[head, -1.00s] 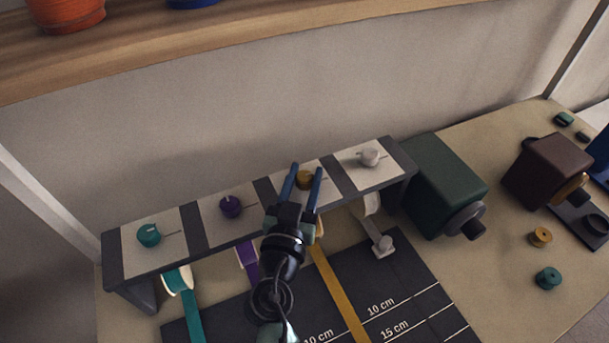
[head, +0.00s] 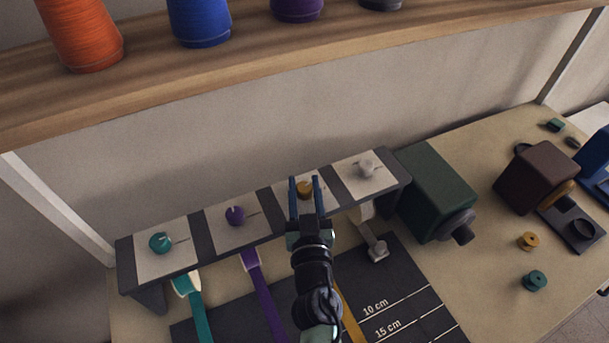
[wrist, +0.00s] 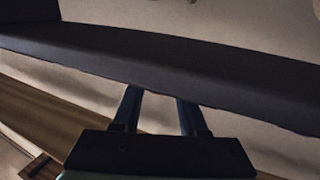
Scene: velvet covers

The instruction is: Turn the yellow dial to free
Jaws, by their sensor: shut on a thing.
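The yellow dial (head: 304,188) sits on the third white panel from the left of the dark rail (head: 200,240). My gripper (head: 305,181) is at this dial, with one blue finger on each side, shut on it. The fingers partly cover the panel, and I cannot read the dial's pointer. In the wrist view the two fingers of my gripper (wrist: 158,98) reach up to the dark rail (wrist: 170,65), and the dial is hidden. A yellow ribbon (head: 350,318) lies below, partly behind my arm.
A teal dial (head: 160,242), a purple dial (head: 235,215) and a white dial (head: 366,169) share the rail. A green block (head: 435,190) stands close to its right end. A wooden shelf (head: 250,60) with thread spools runs above. Ribbons lie on the dark measuring mat (head: 400,285) in front.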

